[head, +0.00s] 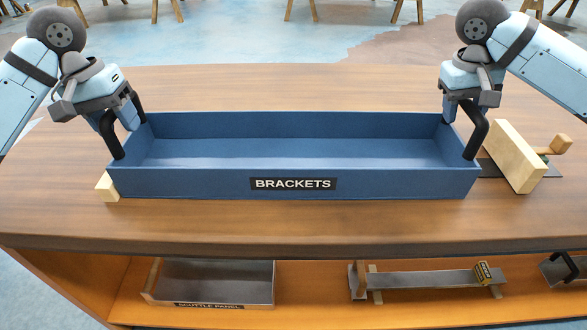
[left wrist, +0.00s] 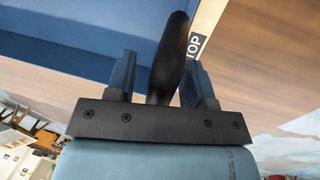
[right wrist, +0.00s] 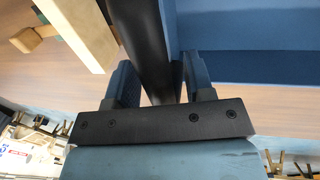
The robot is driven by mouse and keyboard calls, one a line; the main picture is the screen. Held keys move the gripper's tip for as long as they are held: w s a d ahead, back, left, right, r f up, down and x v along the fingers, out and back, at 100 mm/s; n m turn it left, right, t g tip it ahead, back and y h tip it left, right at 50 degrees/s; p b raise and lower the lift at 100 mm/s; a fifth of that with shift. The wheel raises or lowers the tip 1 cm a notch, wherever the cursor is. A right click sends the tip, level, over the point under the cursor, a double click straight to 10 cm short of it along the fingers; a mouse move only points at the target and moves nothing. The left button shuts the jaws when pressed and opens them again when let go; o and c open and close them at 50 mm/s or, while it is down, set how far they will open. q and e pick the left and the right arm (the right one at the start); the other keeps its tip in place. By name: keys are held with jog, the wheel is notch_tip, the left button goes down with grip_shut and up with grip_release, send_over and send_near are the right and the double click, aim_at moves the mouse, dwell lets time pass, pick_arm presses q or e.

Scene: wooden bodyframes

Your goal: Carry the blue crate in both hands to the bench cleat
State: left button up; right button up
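The long blue crate (head: 210,183), labelled "BRACKETS", sits level on the wooden bench, with no contents visible. A black handle stands at each end. My left gripper (head: 122,128) is at the left handle (left wrist: 173,50); its fingers stand on either side of the bar, with a visible gap. My right gripper (head: 466,118) is likewise around the right handle (right wrist: 140,40), with a narrow gap beside the bar. Which wooden piece is the bench cleat is not marked: a small pale block (head: 106,188) is by the crate's front left corner, and a pale board (head: 514,157) stands right of the crate.
The bench top (head: 300,222) is clear in front of and behind the crate. A wooden knob (head: 560,144) projects beside the board, over a dark plate. On the shelf below are a "SCUTTLE PANEL" tray (head: 215,278) and a long metal piece (head: 420,281). Stool legs show behind.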

pick_arm(q)
jog(key=shift+r, duration=0.1)
notch_tip(320, 180, up, 12)
jog(key=a, duration=0.2)
jog(key=shift+a+f, duration=0.2)
pick_arm(e)
notch_tip(320, 180, up, 12)
jog(key=a, duration=0.2)
jog(key=shift+a+f, duration=0.15)
jog(key=shift+a, duration=0.1)
dwell(0.6)
